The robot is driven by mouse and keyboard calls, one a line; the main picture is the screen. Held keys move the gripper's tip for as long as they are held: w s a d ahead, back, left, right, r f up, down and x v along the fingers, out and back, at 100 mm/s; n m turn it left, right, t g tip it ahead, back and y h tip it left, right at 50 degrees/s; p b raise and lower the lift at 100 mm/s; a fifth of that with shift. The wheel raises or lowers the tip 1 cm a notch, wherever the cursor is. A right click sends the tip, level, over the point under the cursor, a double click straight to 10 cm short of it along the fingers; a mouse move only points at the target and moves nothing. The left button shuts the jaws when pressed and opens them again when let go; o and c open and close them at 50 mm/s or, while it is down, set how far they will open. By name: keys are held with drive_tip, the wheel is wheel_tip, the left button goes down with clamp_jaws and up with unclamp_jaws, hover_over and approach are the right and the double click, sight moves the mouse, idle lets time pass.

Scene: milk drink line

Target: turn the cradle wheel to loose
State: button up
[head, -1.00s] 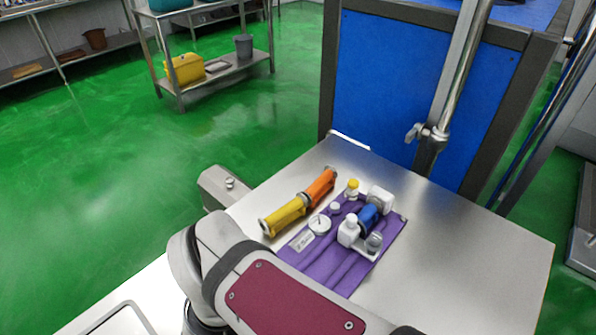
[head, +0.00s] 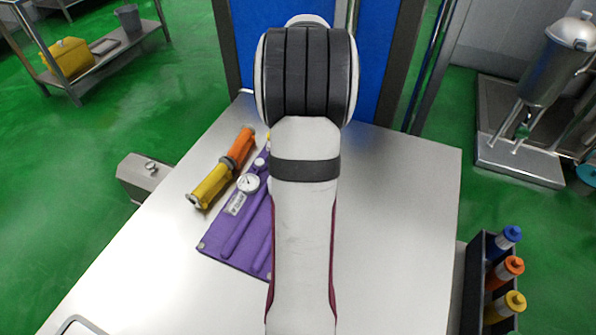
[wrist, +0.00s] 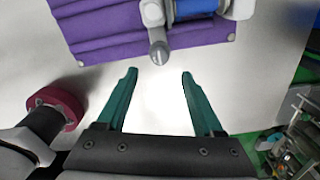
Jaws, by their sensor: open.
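The cradle shows in the wrist view at the top edge, with white end pieces (wrist: 240,8) around a blue cylinder (wrist: 195,8). In the head view my arm hides the cradle, knob and gripper.
The cradle is on a ridged purple mat (head: 222,262), which also holds a round gauge (head: 248,182). A yellow and orange cylinder (head: 210,187) lies along its left side. The steel table (head: 395,220) is clear on the right. A dark rack (head: 470,290) with coloured bottles stands beyond its right edge.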

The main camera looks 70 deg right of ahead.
wheel_tip(320, 180, down, 8)
drive_tip(key=shift+f, duration=0.1)
clamp_jaws()
idle(0.4)
